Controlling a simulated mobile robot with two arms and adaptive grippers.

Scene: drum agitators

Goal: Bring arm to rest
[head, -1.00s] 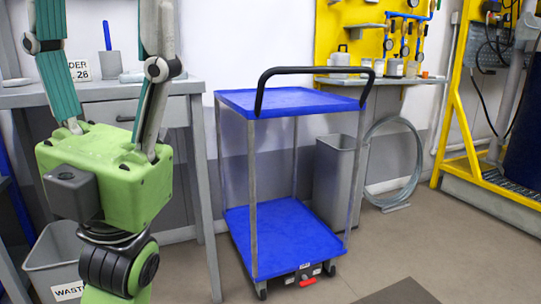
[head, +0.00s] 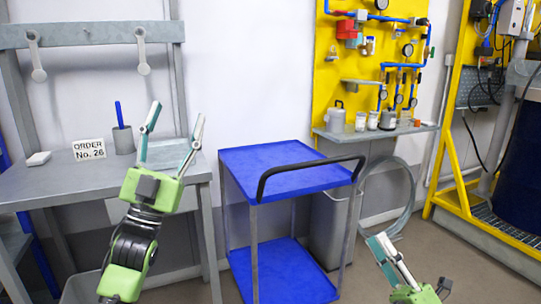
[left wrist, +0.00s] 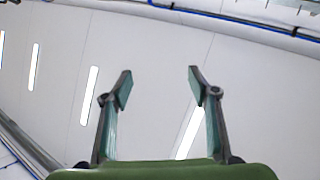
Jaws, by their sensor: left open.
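My left gripper (head: 174,124) is green with teal finger pads and points upward in front of the grey workbench. Its fingers are spread wide with nothing between them. In the left wrist view the open left gripper (left wrist: 160,84) faces the white ceiling and its light strips. My right gripper (head: 382,242) shows at the lower right of the head view, pointing up and left, to the right of the blue cart. Its fingers are seen nearly edge on, so their gap cannot be judged. I see nothing held in it.
The grey workbench (head: 62,187) carries an order sign (head: 90,149), a grey cup (head: 123,140) and a small white block (head: 38,158). A blue cart (head: 275,164) stands in the middle. A yellow gauge panel (head: 338,85) and a yellow frame (head: 452,115) stand behind to the right.

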